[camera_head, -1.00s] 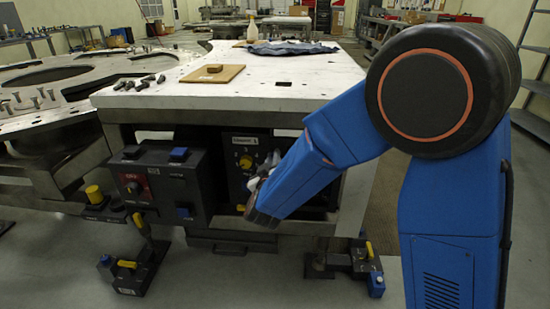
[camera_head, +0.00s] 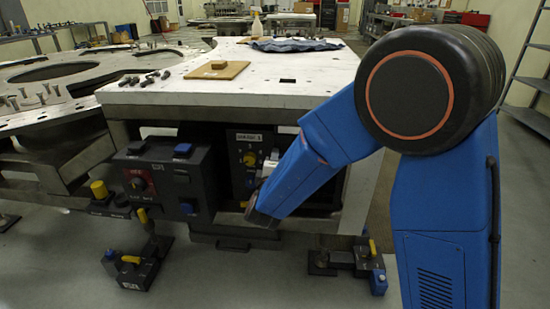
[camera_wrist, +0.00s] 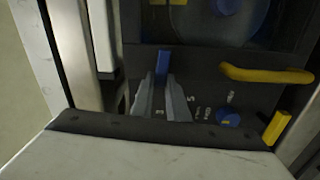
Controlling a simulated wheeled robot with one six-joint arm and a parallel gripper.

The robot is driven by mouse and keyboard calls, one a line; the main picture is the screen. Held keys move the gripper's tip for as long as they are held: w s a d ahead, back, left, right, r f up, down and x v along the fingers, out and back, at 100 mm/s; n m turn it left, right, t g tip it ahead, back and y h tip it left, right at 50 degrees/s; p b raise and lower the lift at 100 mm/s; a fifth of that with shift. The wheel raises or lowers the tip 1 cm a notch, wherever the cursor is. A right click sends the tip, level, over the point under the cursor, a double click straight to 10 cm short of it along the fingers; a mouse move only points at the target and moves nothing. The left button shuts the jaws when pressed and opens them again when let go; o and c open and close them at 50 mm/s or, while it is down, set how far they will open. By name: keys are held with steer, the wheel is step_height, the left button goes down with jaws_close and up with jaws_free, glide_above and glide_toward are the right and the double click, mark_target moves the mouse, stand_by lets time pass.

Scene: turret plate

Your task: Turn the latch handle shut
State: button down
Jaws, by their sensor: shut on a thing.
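In the wrist view, the fingers of my gripper (camera_wrist: 161,98) are closed around a blue upright bar (camera_wrist: 162,64) on a dark panel. This bar may be the latch handle; I cannot be sure. Its lower part is hidden between the fingers. A yellow curved handle (camera_wrist: 265,75) is to the right, apart from the fingers. In the head view, my forearm reaches to the dark panel with a yellow knob (camera_head: 250,158) under the table. My gripper's tip is mostly hidden there by my own arm.
A blue knob (camera_wrist: 228,118) and a yellow tab (camera_wrist: 277,128) sit right of my fingers. A dark control box (camera_head: 160,185) stands left of the panel. The white tabletop (camera_head: 320,75) overhangs the panel. Yellow-handled floor clamps (camera_head: 130,262) stand by the table's feet.

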steer(key=shift+f+n, duration=0.15)
steer(key=shift+n, duration=0.35)
steer(key=c, duration=1.7)
jaws_free()
steer(key=shift+s, duration=0.1)
steer(key=s, duration=1.7)
steer(key=shift+s+a, duration=0.1)
steer(key=shift+a, duration=0.25)
